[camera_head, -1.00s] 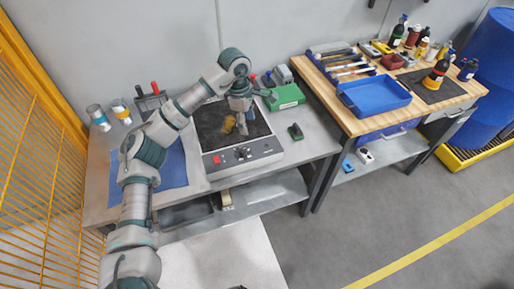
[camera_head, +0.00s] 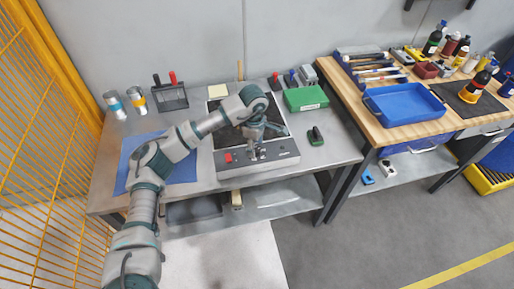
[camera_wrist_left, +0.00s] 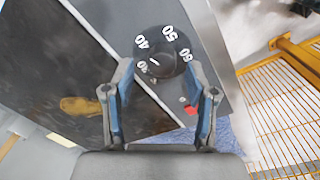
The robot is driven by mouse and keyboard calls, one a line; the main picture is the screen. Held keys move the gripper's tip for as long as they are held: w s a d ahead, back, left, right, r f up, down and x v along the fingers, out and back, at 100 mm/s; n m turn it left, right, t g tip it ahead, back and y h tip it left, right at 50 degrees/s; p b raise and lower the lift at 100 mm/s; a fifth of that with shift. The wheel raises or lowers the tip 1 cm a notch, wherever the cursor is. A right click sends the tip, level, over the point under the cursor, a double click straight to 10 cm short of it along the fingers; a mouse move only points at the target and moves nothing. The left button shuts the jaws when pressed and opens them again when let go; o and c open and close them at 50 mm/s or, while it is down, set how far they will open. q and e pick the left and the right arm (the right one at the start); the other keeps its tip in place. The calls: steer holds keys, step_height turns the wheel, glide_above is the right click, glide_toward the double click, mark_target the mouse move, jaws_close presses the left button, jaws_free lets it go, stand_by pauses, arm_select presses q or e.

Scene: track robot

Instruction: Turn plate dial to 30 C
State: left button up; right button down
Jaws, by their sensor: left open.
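The hot plate has a dark top (camera_head: 226,135) and a grey front panel (camera_head: 284,158), and stands on the grey bench. Its black round dial (camera_wrist_left: 180,63) shows in the left wrist view, ringed by white numbers 40, 50 and 60. Another number at the left is partly unclear. A short white mark on the dial points toward the left side. My left gripper (camera_head: 257,153) is over the front panel. In the left wrist view its open fingers (camera_wrist_left: 160,66) stand on either side of the dial; contact cannot be told. In the head view my gripper hides the dial.
A red switch (camera_head: 229,158) is left of the gripper on the panel. A green box (camera_head: 306,99) and a small dark green object (camera_head: 316,136) are to the right. A blue mat (camera_head: 130,165) and two cans are at the left. A wooden table with a blue tray (camera_head: 402,105) stands at right.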

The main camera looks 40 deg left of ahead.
arm_select(q)
steer(key=shift+d+f, duration=0.5)
steer(key=shift+d, duration=0.05)
arm_select(e)
steer(key=shift+d+r+t, duration=0.4)
arm_select(q)
steer(key=shift+a, duration=0.15)
arm_select(e)
steer(key=shift+a, duration=0.1)
arm_select(q)
steer(key=shift+a+f, duration=0.1)
steer(key=shift+a, duration=0.3)
steer(key=c, duration=0.7)
jaws_close()
steer(key=shift+d, duration=0.1)
arm_select(e)
steer(key=shift+w+a, duration=0.1)
steer(key=shift+a, duration=0.25)
arm_select(q)
steer(key=shift+d, duration=0.1)
arm_select(e)
steer(key=shift+d, duration=0.1)
